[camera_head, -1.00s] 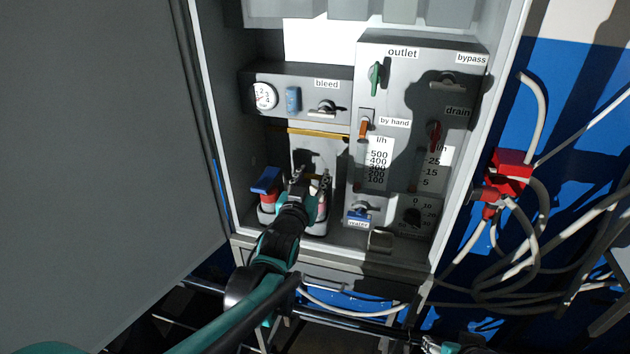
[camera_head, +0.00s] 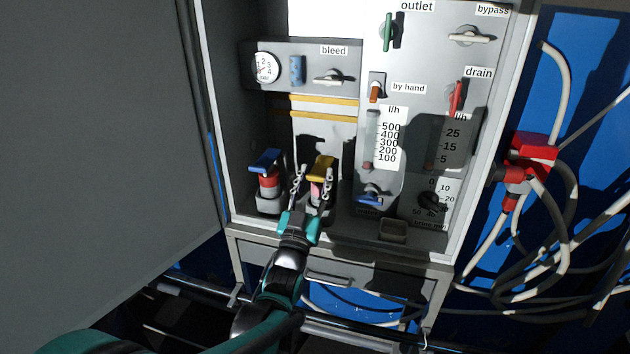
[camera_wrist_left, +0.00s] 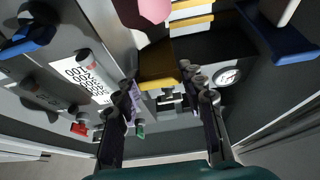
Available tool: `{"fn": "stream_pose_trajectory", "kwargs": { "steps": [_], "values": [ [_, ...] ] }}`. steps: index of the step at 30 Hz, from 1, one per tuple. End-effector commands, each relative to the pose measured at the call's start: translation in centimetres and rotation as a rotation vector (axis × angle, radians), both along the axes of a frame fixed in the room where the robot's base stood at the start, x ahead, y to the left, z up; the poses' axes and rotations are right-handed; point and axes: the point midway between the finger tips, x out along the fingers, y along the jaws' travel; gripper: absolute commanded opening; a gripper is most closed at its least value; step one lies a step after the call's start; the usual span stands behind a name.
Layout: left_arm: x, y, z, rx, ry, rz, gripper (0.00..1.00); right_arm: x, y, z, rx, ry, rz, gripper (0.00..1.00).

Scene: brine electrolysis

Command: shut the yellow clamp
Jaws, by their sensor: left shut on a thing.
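The yellow clamp (camera_head: 321,165) stands low in the open cabinet, to the right of a similar clamp with a blue lever (camera_head: 267,160). Its yellow lever also shows in the left wrist view (camera_wrist_left: 157,65). My left gripper (camera_head: 313,177) reaches in from below, with one finger on each side of the yellow clamp. Its fingers (camera_wrist_left: 167,88) are spread apart by it. A pink part shows under the lever. The contact itself is partly hidden, and I cannot tell the lever's exact angle. My right gripper is not in view.
A panel with the outlet valve (camera_head: 390,32), flow scales and knobs stands close on the right. A pressure gauge (camera_head: 265,67) and bleed valve (camera_head: 333,77) sit above the clamps. A large grey door (camera_head: 100,130) is on the left; hoses hang outside on the right.

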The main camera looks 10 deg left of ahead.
Motion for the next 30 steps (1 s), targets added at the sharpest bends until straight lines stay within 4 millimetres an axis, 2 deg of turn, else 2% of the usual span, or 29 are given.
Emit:
{"fn": "stream_pose_trajectory", "kwargs": {
  "steps": [15, 16, 18, 26, 30],
  "values": [
    [-0.02, -0.04, -0.53, 0.001, 0.009, -0.001, 0.0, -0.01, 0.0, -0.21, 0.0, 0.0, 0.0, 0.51],
    [-0.04, -0.05, -0.53, 0.001, 0.009, -0.001, 0.48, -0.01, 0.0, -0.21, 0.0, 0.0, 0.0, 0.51],
    [-0.03, -0.05, -0.5, 0.001, 0.008, -0.001, 0.62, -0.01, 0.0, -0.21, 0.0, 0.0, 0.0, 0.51],
    [-0.03, -0.02, -0.38, 0.0, 0.005, 0.0, 0.62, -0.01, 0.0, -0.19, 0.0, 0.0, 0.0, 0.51],
    [-0.69, 0.0, -0.67, 0.0, 0.005, 0.0, 0.62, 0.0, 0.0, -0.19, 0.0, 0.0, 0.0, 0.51]
  ]
}}
